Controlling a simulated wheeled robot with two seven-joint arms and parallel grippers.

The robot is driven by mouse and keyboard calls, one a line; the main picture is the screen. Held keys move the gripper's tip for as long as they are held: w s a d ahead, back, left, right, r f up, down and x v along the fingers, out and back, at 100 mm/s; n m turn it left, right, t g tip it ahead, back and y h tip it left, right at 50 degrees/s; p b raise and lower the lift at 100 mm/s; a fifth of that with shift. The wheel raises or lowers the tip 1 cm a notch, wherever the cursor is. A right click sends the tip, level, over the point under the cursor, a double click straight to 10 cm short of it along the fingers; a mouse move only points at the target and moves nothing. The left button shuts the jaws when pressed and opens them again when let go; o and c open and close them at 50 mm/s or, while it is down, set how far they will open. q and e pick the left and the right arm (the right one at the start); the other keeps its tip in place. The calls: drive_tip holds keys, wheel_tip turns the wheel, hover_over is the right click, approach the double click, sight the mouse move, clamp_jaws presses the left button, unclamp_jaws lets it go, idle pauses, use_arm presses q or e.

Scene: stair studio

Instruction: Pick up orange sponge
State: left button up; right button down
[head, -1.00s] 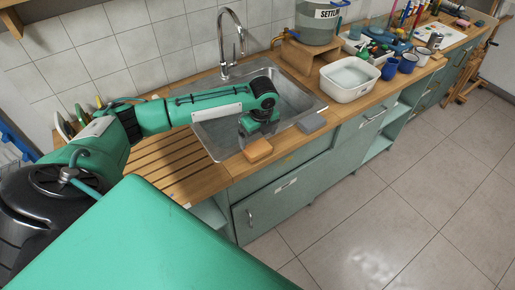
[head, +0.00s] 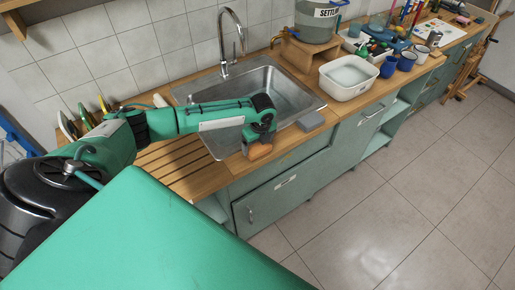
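The orange sponge (head: 260,152) is at the front edge of the wooden counter, just in front of the sink. My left gripper (head: 258,146) points down at it from above, with its fingers at the sponge's level. The gripper hides the upper and back parts of the sponge. The fingers are small and partly hidden, so I cannot tell whether they are shut on the sponge or only around it. I cannot tell whether the sponge touches the counter. My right gripper is not in view.
The metal sink (head: 288,92) with its tap (head: 224,42) lies behind the gripper. A grey block (head: 310,121) sits right of the sponge. A white basin (head: 348,78), blue mugs (head: 389,67) and a labelled tank (head: 318,20) stand farther right. The slatted drainboard (head: 180,165) is clear.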

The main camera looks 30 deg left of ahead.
sight(258, 146)
use_arm(q)
drive_tip(key=shift+r, duration=0.1)
idle(0.3)
drive_tip(key=shift+r, duration=0.7)
wheel_tip(258, 146, up, 18)
drive_tip(key=b, duration=0.4)
drive_tip(key=shift+r+b, duration=0.25)
drive_tip(key=shift+b, duration=0.15)
drive_tip(key=shift+o, duration=1.2)
drive_tip(key=shift+c, duration=0.8)
drive_tip(key=shift+f, duration=0.1)
